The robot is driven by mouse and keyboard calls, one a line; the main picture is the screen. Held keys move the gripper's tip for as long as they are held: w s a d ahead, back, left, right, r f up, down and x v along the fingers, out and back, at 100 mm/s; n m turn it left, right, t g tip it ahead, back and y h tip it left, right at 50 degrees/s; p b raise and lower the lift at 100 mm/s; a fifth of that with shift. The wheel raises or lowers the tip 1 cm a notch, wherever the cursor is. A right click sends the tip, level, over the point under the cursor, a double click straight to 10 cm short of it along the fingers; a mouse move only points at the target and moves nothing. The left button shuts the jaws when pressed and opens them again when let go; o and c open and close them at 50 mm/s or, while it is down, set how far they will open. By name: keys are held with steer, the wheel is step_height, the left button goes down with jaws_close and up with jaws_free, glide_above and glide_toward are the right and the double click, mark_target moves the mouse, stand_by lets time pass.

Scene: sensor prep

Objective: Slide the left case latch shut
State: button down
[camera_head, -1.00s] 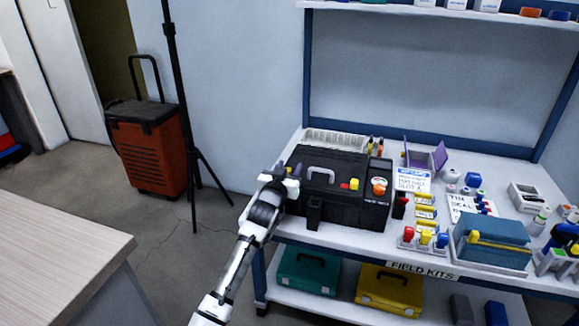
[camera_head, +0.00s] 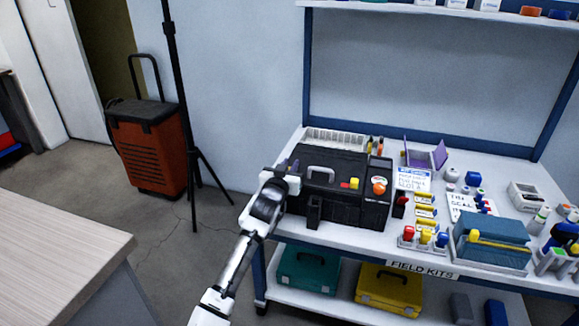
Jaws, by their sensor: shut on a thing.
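The black case (camera_head: 345,203) stands at the left end of the white bench, with a grey handle (camera_head: 321,172) on its lid. A black clasp (camera_head: 314,211) shows on its front. My gripper (camera_head: 291,170) is at the case's left end, touching or very close to it. Its jaws are shut on a small part there, which appears to be the left case latch. The gripper hides that latch, so I cannot tell how far it has slid.
Red and yellow pieces and an orange knob (camera_head: 379,188) sit on the case's right part. A white rack (camera_head: 334,137) lies behind it. Bottles, a sign (camera_head: 412,180) and a blue box (camera_head: 492,240) crowd the bench to the right. A tripod (camera_head: 193,150) stands left.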

steer(key=shift+s+d, duration=0.2)
steer(key=shift+d, duration=0.45)
steer(key=shift+s+d, duration=0.2)
steer(key=shift+d, duration=0.4)
steer(key=c, duration=1.3)
jaws_free()
steer(key=shift+d, duration=0.1)
